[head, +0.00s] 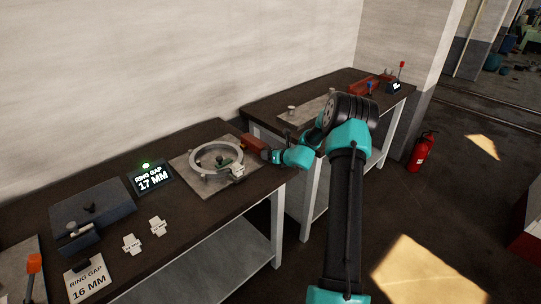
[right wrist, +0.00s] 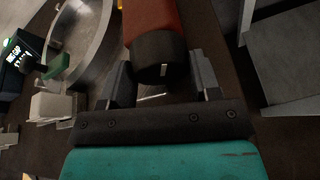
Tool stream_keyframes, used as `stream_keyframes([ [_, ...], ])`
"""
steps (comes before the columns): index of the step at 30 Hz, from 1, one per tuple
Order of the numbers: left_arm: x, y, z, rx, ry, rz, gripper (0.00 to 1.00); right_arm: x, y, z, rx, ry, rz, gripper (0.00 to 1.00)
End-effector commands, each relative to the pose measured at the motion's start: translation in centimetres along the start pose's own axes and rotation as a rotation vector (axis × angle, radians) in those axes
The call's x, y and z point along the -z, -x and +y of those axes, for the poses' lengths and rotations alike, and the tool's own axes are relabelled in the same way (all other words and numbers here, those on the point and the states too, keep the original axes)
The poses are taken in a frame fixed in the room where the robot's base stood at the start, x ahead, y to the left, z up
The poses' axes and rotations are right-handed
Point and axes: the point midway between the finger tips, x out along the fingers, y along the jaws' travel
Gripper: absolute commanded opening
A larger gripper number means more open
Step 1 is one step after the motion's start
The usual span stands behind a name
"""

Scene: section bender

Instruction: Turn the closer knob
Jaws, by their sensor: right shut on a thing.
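The closer knob (head: 254,146) is a red-brown cylinder with a dark end at the right side of the bender plate. In the right wrist view the knob (right wrist: 155,45) points its dark end toward my gripper. My right gripper (head: 267,154) is shut on that end, with one finger (right wrist: 120,84) on each side. A pale metal ring (head: 197,165) lies on the plate beside the knob. A lit display (head: 151,178) reads "RING GAP 17 MM". A card (head: 88,283) reads "RING GAP 16 MM". My left gripper is not in view.
A white block (head: 238,172) and a small green part (head: 224,161) sit by the ring. White pieces (head: 131,243) and a dark grey box (head: 91,210) stand on the left of the bench. A second bench (head: 262,112) stands behind my right arm.

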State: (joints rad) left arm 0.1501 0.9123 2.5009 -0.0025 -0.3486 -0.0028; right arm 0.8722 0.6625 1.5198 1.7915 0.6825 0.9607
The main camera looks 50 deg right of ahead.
Motion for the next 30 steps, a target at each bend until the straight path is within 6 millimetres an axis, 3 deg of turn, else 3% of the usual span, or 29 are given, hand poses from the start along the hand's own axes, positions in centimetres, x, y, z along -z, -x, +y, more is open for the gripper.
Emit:
stream_keyframes([
  [15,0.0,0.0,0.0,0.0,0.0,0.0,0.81,0.06,0.05,0.01,0.08,0.202,-0.016,0.33],
  [26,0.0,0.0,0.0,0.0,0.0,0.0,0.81,0.03,0.05,-0.02,0.086,0.216,-0.017,0.33],
  [27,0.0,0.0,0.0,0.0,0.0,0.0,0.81,0.03,0.05,-0.02,0.086,0.216,-0.017,0.6],
  [30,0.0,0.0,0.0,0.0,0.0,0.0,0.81,0.03,0.04,0.0,0.086,0.216,-0.017,0.67],
])
